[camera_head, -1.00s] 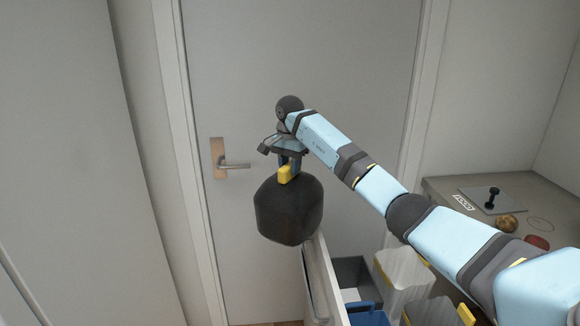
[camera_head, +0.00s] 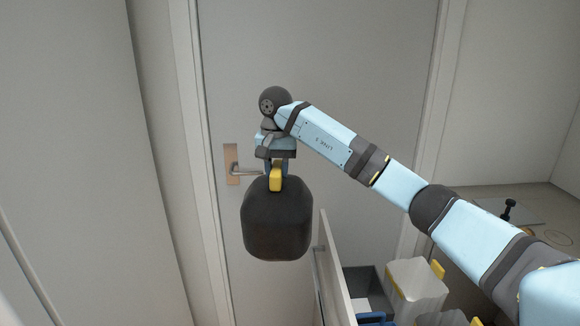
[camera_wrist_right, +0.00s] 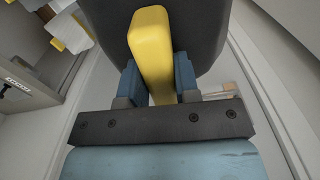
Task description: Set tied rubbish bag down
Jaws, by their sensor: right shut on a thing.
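The tied rubbish bag (camera_head: 278,222) is a dark, rounded bundle with a yellow tie (camera_head: 276,183) on top. It hangs upright below my right gripper (camera_head: 276,170), in front of the door and left of an open drawer. In the right wrist view, the blue fingers of my right gripper (camera_wrist_right: 158,82) are shut on the yellow tie (camera_wrist_right: 150,45), with the dark bag (camera_wrist_right: 205,30) beyond. The bag's underside is not visible in the wrist view. My left gripper is not in view.
The open drawer's front panel (camera_head: 335,270) stands close to the bag's right. Inside are a grey bin (camera_head: 368,282) and a whitish bin (camera_head: 410,282). A door with a lever handle (camera_head: 247,170) is behind. A counter (camera_head: 490,195) is at right. The lower left floor area is hidden by a wall panel.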

